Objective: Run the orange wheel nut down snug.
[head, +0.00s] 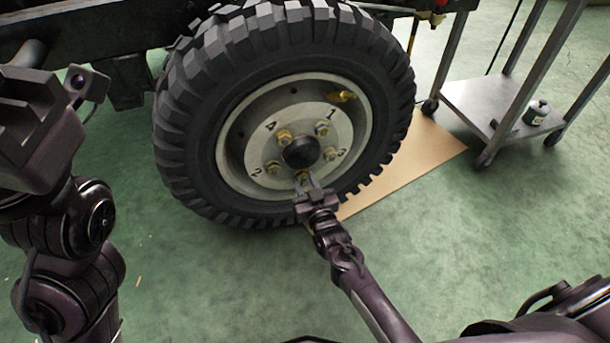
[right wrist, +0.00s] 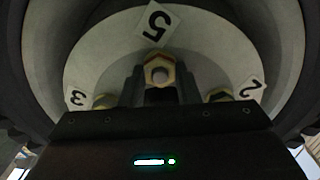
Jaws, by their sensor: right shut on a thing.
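The wheel (head: 240,150) stands upright on the vehicle, with brass-yellow nuts around a dark hub cap (head: 300,152). The nut at the bottom (head: 303,177) is partly hidden by my right gripper (head: 308,186). In the right wrist view this nut (right wrist: 159,67) looks orange-yellow, with a grey stud end in its middle. It sits by the label 5 (right wrist: 156,22), between the fingertips of my right gripper (right wrist: 160,80), which is shut on it. Whether the nut touches the wheel face is hidden. My left gripper (head: 40,130) is at the left, away from the wheel; its jaws are unclear.
Other nuts sit by labels 1 (head: 322,130), 2 (head: 273,168), 3 (head: 329,153) and 4 (head: 284,135). A brass valve (head: 342,96) sticks out at the rim. A metal cart (head: 480,100) stands right, by a tan board (head: 405,160). Green floor in front is clear.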

